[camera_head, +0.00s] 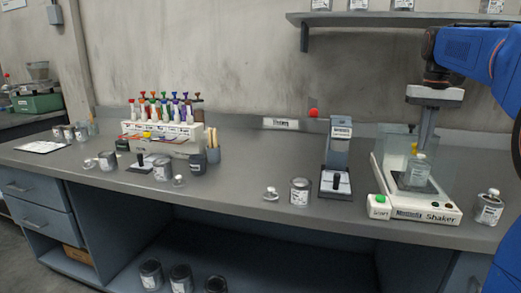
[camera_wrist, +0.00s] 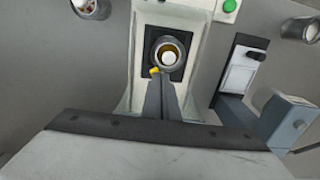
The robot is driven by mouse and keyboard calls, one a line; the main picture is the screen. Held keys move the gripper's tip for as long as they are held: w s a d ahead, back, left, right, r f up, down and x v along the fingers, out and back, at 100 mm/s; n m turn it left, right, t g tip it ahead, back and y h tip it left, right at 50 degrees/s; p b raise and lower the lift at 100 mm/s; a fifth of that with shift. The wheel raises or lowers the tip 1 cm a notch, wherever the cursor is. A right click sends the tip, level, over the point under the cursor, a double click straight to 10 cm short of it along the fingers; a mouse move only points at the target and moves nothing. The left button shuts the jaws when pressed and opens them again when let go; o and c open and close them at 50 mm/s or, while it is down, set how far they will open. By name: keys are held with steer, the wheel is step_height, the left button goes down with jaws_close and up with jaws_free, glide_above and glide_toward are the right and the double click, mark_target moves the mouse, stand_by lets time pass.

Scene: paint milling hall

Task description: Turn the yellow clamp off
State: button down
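The shaker (camera_head: 432,215) stands at the right of the bench, with a grey can (camera_head: 418,170) on its plate. The yellow clamp (camera_head: 413,149) shows as a small yellow part beside the can's top. In the wrist view the yellow clamp (camera_wrist: 154,72) lies just left of my fingertips, at the can's rim. The can (camera_wrist: 168,53) is seen from above there. My gripper (camera_head: 424,146) points down over the shaker. Its fingers (camera_wrist: 167,76) look shut together with nothing visible between them. I cannot tell whether they touch the clamp; most of it is hidden.
A green button (camera_head: 380,199) sits on the shaker's front-left box. A clear guard (camera_head: 394,140) rises behind the can. A grey device (camera_head: 338,155) stands to the left and a can (camera_head: 489,208) to the right. A shelf (camera_head: 400,20) hangs above.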

steer(key=shift+s, duration=0.4)
step_height(320, 180, up, 6)
stand_by(0.6)
step_height(320, 180, down, 6)
steer(key=w+a, duration=0.1)
steer(key=a, duration=0.1)
steer(key=shift+w, duration=0.15)
stand_by(0.7)
